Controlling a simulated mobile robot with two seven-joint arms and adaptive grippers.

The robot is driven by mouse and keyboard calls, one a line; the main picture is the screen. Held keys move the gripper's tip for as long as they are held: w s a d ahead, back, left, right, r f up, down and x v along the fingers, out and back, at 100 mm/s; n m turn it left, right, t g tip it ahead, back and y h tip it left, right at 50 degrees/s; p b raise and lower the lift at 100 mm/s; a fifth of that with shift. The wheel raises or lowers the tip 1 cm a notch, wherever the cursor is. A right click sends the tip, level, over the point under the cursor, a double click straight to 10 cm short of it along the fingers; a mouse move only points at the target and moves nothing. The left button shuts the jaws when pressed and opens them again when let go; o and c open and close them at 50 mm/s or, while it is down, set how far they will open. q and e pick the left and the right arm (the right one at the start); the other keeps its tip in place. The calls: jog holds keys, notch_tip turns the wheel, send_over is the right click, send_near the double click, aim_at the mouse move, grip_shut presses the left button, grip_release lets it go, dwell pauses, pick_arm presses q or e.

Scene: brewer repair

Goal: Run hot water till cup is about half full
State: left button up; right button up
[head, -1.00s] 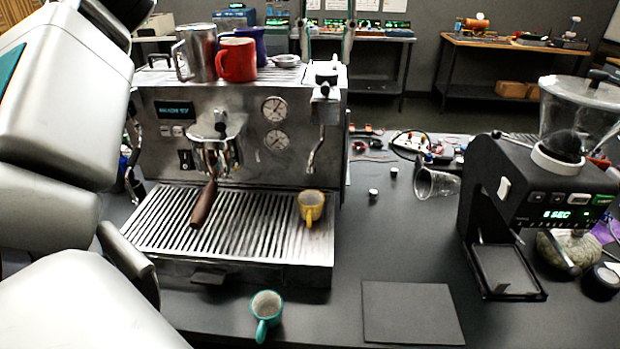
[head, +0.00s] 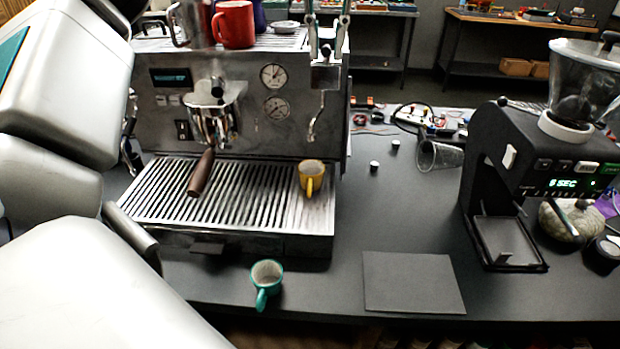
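A yellow cup (head: 312,177) stands upright on the right end of the slatted drip tray (head: 150,208) of the espresso machine (head: 240,105). The metal water spout (head: 316,122) hangs above the cup; I see no stream of water. I cannot make out a water level in the cup. The dark knob (head: 325,51) sits above the spout at the machine's top right corner.
A teal mug (head: 266,280) stands on the counter in front of the machine, left of a dark flat mat (head: 412,283). A grinder (head: 520,165) stands right. A clear cup (head: 440,156) lies on its side. A red mug (head: 233,24) is on the machine.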

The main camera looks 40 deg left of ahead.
pick_arm(q)
jog(key=w+d+n, duration=0.1)
jog(key=n, duration=0.2)
jog(key=w+d+n, duration=0.1)
jog(key=w+n, duration=0.1)
jog(key=n, duration=0.1)
jog(key=w+d+n, duration=0.1)
jog(key=n, duration=0.3)
jog(key=shift+w, duration=0.25)
dwell(0.8)
dwell(4.6)
